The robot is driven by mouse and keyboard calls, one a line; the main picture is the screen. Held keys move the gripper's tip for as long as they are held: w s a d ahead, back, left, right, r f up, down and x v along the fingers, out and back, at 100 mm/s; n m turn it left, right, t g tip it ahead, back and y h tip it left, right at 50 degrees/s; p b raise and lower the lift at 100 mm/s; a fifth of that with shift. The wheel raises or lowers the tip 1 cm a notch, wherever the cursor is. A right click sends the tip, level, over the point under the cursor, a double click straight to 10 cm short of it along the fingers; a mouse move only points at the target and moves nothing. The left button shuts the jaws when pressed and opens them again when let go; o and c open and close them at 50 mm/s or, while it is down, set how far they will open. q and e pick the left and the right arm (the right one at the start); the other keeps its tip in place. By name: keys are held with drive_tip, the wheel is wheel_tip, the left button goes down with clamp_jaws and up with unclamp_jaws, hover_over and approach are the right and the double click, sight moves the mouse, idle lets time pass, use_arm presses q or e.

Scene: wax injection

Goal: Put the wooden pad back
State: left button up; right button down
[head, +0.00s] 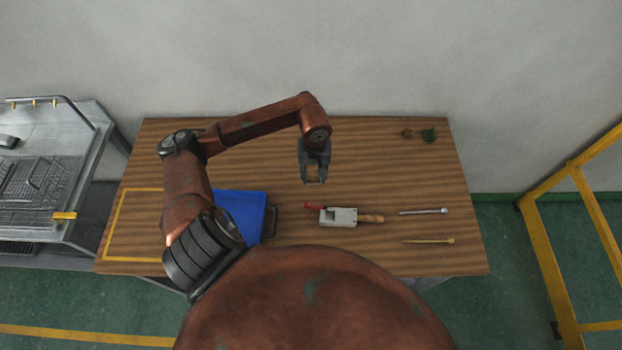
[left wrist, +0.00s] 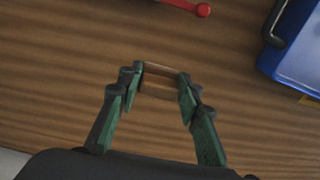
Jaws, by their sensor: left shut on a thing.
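My left gripper (head: 314,180) is over the middle of the wooden table (head: 370,160). In the left wrist view the left gripper (left wrist: 160,85) is shut on the wooden pad (left wrist: 160,82), a small brown block held between its fingertips. The pad's colour is close to the tabletop, and the gap between pad and table is hard to tell. In the head view the pad is barely distinguishable between the fingers. My right gripper is not in view.
A blue tray (head: 240,206) with a dark handle lies left of centre, near a yellow-outlined area (head: 122,222). A grey tool with a red lever (head: 340,217) and two thin rods lie at the front right. Small green and brown items (head: 428,135) lie at the back right.

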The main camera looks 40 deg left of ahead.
sight(311, 180)
use_arm(q)
drive_tip(key=shift+w+a+f, duration=0.15)
drive_tip(key=shift+a+f, duration=0.25)
drive_tip(key=shift+f, duration=0.1)
drive_tip(key=shift+w+a+f, duration=0.15)
drive_tip(key=shift+a+f, duration=0.2)
drive_tip(key=shift+f, duration=0.15)
wheel_tip(311, 180, down, 3)
drive_tip(key=shift+w+a+f+p, duration=0.1)
drive_tip(key=shift+a+p, duration=0.05)
drive_tip(key=shift+p, duration=0.35)
drive_tip(key=shift+f, duration=0.15)
drive_tip(key=shift+f, duration=0.2)
drive_tip(key=o, duration=1)
